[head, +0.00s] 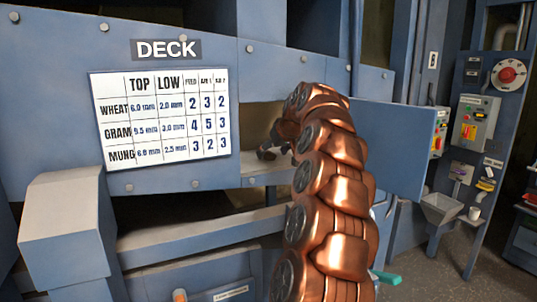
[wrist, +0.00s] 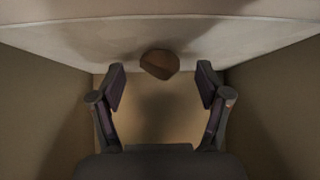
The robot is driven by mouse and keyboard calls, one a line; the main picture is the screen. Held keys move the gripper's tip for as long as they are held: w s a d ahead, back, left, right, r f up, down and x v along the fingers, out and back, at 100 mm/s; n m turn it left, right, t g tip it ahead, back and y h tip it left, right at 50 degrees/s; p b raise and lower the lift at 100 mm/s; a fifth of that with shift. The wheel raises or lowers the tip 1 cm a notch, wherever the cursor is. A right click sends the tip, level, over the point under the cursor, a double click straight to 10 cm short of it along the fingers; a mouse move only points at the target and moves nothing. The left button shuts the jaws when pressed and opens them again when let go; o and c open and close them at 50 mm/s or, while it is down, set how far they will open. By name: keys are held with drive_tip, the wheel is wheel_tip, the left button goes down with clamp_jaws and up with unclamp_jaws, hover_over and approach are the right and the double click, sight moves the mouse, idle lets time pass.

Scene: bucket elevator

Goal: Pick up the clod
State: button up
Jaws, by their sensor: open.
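The clod (wrist: 160,64) is a small brown rounded lump. In the wrist view it lies just beyond my fingertips, about midway between them, near where the pale surface meets the tan one. My gripper (wrist: 160,82) is open and empty, a finger on each side. In the head view my copper-coloured arm reaches into an opening in the blue machine, and my gripper (head: 268,150) shows only partly there as a dark shape. The clod cannot be made out in the head view.
Walls (wrist: 275,95) close in on both sides in the wrist view. The machine's DECK chart (head: 160,122) is left of the opening. A blue panel (head: 390,145) stands right of my arm. A control box (head: 475,122) and a grey hopper (head: 440,208) are farther right.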

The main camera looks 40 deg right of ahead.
drive_tip(key=shift+w+d+f+p, duration=0.15)
drive_tip(key=shift+w+f+p, duration=0.3)
drive_tip(key=shift+w, duration=0.1)
drive_tip(key=shift+c, duration=0.3)
drive_tip(key=c, duration=1.2)
